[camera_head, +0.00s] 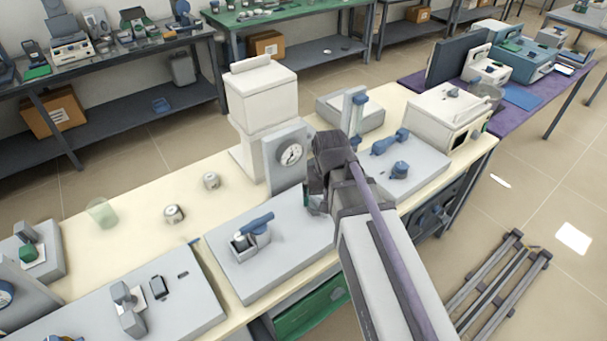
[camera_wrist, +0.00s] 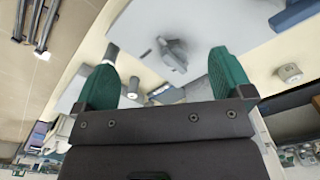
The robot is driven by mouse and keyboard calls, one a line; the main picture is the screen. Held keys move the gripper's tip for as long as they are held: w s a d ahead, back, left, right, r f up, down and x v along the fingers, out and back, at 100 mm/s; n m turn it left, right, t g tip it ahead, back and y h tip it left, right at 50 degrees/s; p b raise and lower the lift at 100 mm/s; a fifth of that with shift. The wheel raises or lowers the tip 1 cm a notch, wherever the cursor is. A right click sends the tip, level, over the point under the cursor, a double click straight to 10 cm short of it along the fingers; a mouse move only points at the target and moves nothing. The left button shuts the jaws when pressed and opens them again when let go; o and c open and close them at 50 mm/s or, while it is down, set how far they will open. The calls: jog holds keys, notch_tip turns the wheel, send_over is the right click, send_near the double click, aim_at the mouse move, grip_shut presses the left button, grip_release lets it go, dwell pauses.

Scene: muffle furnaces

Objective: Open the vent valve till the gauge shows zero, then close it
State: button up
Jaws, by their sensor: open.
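The round gauge (camera_head: 291,154) has a white dial on an upright grey block behind my gripper in the head view. Its needle is too small to read. A blue lever handle (camera_head: 257,222) sits on a grey base plate left of my gripper. A blue knob (camera_head: 400,170) and another blue handle (camera_head: 388,142) sit on a plate to the right. I cannot tell which is the vent valve. My gripper (camera_head: 312,203) hangs above the bench, in front of the gauge. In the wrist view its two teal fingers (camera_wrist: 160,62) are apart, with nothing held.
A white column-like unit (camera_head: 262,95) stands behind the gauge. Two small metal cylinders (camera_head: 173,214) and a pale green glass (camera_head: 102,213) stand on the cream bench top (camera_head: 140,190). A grey plate with fittings (camera_head: 170,315) lies at front left. A white box device (camera_head: 445,115) stands at right.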

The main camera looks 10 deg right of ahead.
aim_at(316, 199)
jog(key=w+m, duration=1)
jog(key=m, duration=0.1)
jog(key=f+b, duration=1.1)
jog(key=shift+s+f, duration=0.15)
jog(key=shift+s, duration=0.1)
jog(key=shift+r, duration=0.2)
jog(key=c, duration=0.9)
